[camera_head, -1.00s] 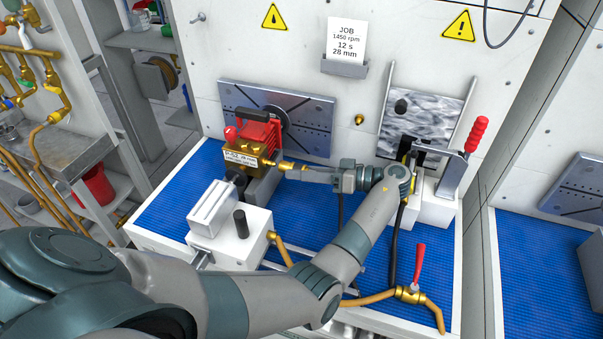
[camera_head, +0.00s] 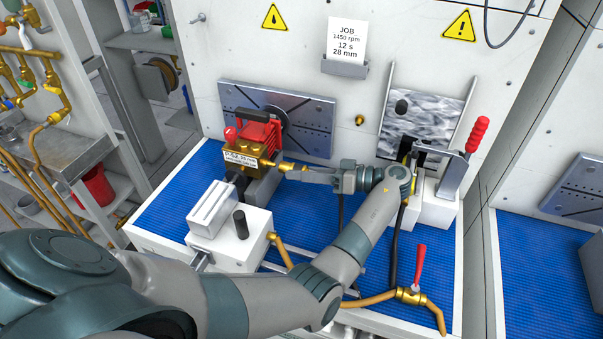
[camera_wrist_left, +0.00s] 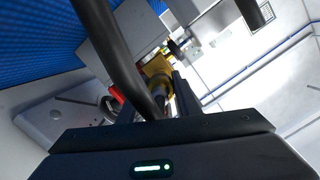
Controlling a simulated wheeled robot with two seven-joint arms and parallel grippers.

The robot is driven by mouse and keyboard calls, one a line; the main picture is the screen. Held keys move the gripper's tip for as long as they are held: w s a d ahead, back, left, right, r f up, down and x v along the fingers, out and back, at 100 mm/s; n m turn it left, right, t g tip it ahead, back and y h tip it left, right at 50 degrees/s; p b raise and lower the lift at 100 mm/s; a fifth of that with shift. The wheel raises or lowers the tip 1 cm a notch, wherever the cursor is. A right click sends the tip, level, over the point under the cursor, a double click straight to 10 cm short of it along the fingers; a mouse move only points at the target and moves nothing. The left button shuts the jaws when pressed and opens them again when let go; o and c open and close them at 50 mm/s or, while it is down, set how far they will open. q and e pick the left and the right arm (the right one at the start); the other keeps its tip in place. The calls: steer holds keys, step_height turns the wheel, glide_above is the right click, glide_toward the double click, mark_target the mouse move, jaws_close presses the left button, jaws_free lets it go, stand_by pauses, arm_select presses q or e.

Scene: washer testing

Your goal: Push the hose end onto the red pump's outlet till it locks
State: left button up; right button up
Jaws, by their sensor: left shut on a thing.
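The red pump (camera_head: 257,132) with a brass body (camera_head: 243,149) sits on a grey block on the blue mat, in front of the slotted steel plate. Its brass outlet (camera_head: 270,163) points right, toward my left gripper. My left gripper (camera_head: 300,173) is shut on the hose end (camera_head: 288,167), a brass fitting at the outlet. The two look in line and touching or nearly so; I cannot tell whether they are locked. In the left wrist view the black hose (camera_wrist_left: 125,55) crosses in front, and yellow brass (camera_wrist_left: 157,82) shows beyond it. My right gripper is not in view.
A white clamp block with a black knob (camera_head: 240,224) stands in front of the pump. A red-handled toggle clamp (camera_head: 476,135) stands at right. A brass valve with a red lever (camera_head: 419,268) is at the front right. The blue mat (camera_head: 165,215) is clear at left.

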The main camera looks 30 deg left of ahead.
arm_select(q)
steer(key=shift+s+a, duration=0.1)
steer(key=shift+a, duration=0.35)
steer(key=shift+r+x, duration=0.2)
steer(key=shift+x, duration=1.25)
steer(key=o, duration=1.3)
steer(key=shift+c, duration=0.2)
steer(key=shift+d, duration=0.15)
